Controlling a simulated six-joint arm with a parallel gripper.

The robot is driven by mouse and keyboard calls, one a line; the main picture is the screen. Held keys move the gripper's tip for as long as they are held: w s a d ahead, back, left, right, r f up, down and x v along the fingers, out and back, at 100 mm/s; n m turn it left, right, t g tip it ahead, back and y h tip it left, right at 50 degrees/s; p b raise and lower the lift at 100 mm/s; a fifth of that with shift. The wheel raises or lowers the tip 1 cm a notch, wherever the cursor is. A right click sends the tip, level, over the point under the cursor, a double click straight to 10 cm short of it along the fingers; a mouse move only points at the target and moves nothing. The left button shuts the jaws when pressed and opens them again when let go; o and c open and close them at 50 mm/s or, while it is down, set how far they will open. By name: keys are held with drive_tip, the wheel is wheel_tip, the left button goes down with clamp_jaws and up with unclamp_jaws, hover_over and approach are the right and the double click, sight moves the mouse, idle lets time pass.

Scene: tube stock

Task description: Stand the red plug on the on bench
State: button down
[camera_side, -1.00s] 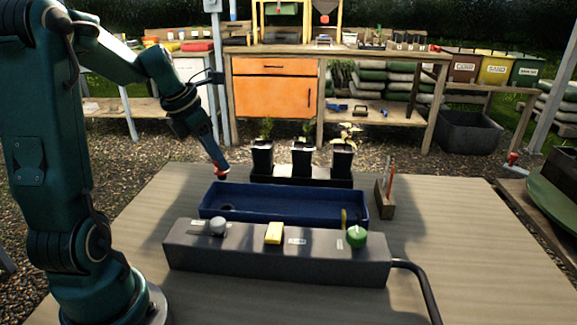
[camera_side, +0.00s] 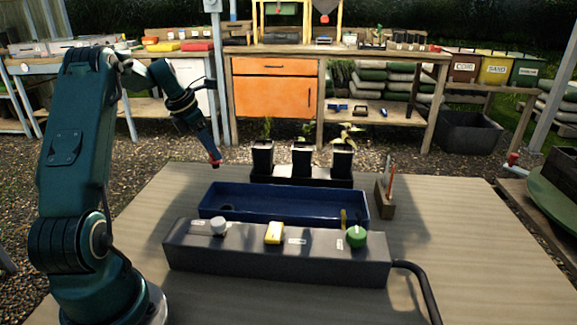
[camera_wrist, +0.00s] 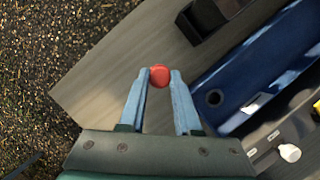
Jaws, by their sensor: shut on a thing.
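My gripper (camera_side: 215,161) is above the left back part of the bench, left of the blue trough. Its two fingers are closed on the red plug (camera_wrist: 160,75), which shows as a round red top between the fingertips in the wrist view. In the side view the red plug (camera_side: 216,163) is a small red spot at the gripper's end, held above the bench (camera_side: 150,215). The wrist view also shows bare bench (camera_wrist: 115,75) below and around the plug. The plug's lower part is hidden from the wrist view.
The blue trough (camera_side: 225,190) has a dark round hole (camera_wrist: 214,98) at its left end. A grey box (camera_side: 200,258) with white, yellow and green knobs stands in front. Potted plants in a black tray (camera_side: 265,178) stand behind. A wooden block with upright sticks (camera_side: 384,207) is at right.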

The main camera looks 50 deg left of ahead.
sight(210, 162)
drive_tip(key=shift+f, duration=3.05)
drive_tip(key=shift+f, duration=0.1)
drive_tip(key=c, duration=0.6)
unclamp_jaws()
